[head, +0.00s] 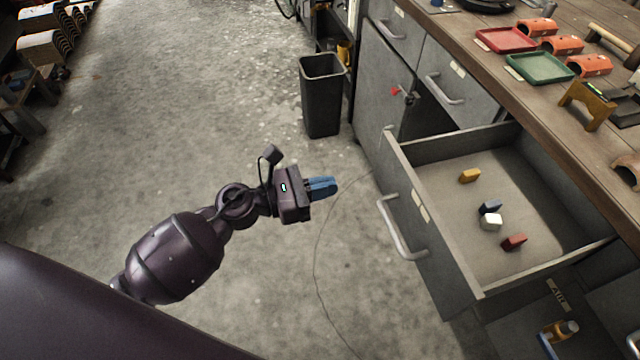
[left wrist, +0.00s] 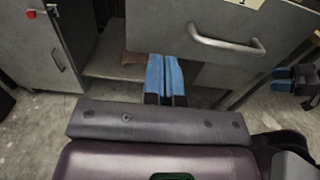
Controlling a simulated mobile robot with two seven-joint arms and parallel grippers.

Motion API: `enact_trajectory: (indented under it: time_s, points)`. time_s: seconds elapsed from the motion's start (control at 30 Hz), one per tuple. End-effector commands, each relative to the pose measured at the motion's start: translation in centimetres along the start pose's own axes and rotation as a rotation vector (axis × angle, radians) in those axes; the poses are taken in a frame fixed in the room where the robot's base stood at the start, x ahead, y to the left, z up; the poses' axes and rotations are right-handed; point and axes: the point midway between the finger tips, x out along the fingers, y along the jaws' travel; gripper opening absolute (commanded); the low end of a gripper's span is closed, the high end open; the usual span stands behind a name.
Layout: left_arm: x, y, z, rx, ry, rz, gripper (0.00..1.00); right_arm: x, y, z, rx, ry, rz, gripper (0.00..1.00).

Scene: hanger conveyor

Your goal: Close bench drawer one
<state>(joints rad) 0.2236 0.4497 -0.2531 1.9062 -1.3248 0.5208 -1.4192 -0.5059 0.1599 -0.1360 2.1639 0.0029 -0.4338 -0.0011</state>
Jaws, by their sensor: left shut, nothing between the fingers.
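A grey bench drawer (head: 433,235) stands pulled open on the right of the head view, with a bar handle (head: 401,228) on its front. Several small blocks lie inside: yellow, blue, white and red. My left gripper (head: 330,187) has blue fingers pressed together and empty. It is in the air in front of the drawer, left of the handle and apart from it. In the left wrist view the fingers (left wrist: 166,78) point toward the cabinet, with the drawer front and its handle (left wrist: 225,45) above and to the right. Blue fingertips of my right gripper (left wrist: 283,74) show at the right edge.
The wooden bench top (head: 545,110) carries a red tray (head: 505,39), a green tray (head: 540,68) and orange half-pipe pieces. A black bin (head: 321,100) stands on the floor beside the cabinet. A thin cable lies on the floor. The floor left of the drawer is mostly clear.

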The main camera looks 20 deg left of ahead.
Motion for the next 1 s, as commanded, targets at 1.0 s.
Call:
enact_trajectory:
  time_s: [1.0]
  points:
    - [10.3, 0.0, 0.0, -0.003, -0.001, 0.001, 0.00, -0.2, 0.0, 0.0, 0.002, -0.001, 0.002, 0.57]
